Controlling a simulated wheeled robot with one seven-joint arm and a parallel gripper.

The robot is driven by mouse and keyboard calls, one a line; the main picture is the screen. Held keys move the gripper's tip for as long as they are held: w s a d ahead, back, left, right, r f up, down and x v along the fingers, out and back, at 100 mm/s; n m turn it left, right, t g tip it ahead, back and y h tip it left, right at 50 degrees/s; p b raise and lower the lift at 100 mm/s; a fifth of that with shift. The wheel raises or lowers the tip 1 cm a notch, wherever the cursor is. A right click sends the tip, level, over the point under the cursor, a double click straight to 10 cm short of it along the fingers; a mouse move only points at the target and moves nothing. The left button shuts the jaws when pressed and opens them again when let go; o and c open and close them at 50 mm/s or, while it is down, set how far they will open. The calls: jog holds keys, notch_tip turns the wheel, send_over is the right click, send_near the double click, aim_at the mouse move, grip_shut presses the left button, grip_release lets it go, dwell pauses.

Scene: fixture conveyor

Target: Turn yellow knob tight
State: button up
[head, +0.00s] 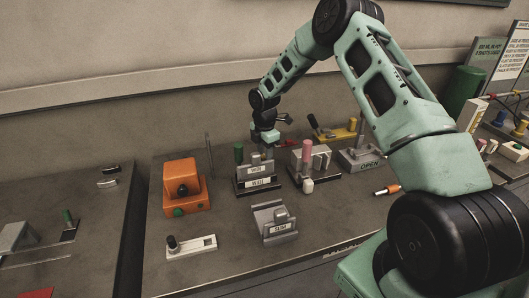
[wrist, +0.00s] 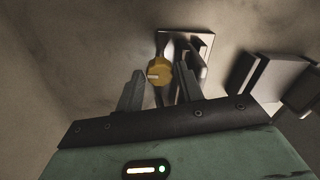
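The yellow knob (wrist: 159,71) shows in the wrist view, with a pale mark on its face. It sits at the left end of a pale plate (wrist: 199,41). My gripper (wrist: 161,77) is open, with one finger to the left of the knob and the other to its right. A gap shows on the left; I cannot tell whether the right finger touches it. In the head view my gripper (head: 266,140) is over the back of the bench, behind the labelled grey fixture. I cannot make out the knob there.
A labelled grey block fixture (head: 258,183) stands in front of my gripper. An orange box (head: 181,187) is to the left, and a fixture with a pink handle (head: 307,150) to the right. A grey block (head: 273,224) is nearer the front.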

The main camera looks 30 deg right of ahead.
jog(key=c, duration=0.7)
